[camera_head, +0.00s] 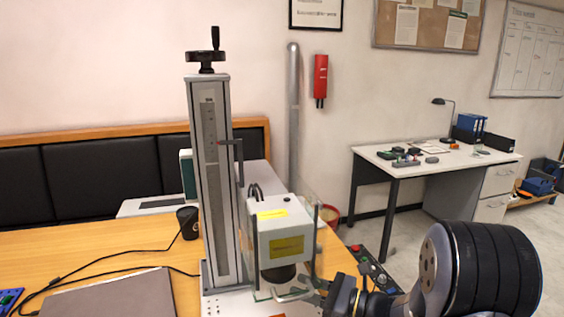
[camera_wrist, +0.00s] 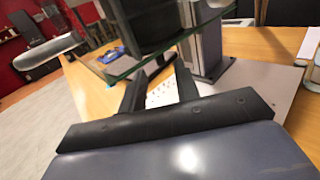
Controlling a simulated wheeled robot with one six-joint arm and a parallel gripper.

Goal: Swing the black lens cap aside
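The laser marker's white head (camera_head: 279,232) hangs from a tall grey column. A black round part at its underside (camera_head: 278,273) looks like the lens cap. In the wrist view a large dark part (camera_wrist: 152,22) fills the top centre, just beyond my fingers; I cannot tell whether it is the cap. My gripper (camera_head: 318,288) is at the lower right of the head, close beside the black part. In the wrist view its two dark fingers (camera_wrist: 160,88) stand apart with nothing visible between them. Whether they touch the cap is hidden.
Clear glass panels (camera_head: 313,240) flank the head, and a green glass edge crosses the wrist view. A control box with buttons (camera_head: 372,268) sits to the right. A black mug (camera_head: 188,223), cables and a closed laptop (camera_head: 110,296) lie left of the column.

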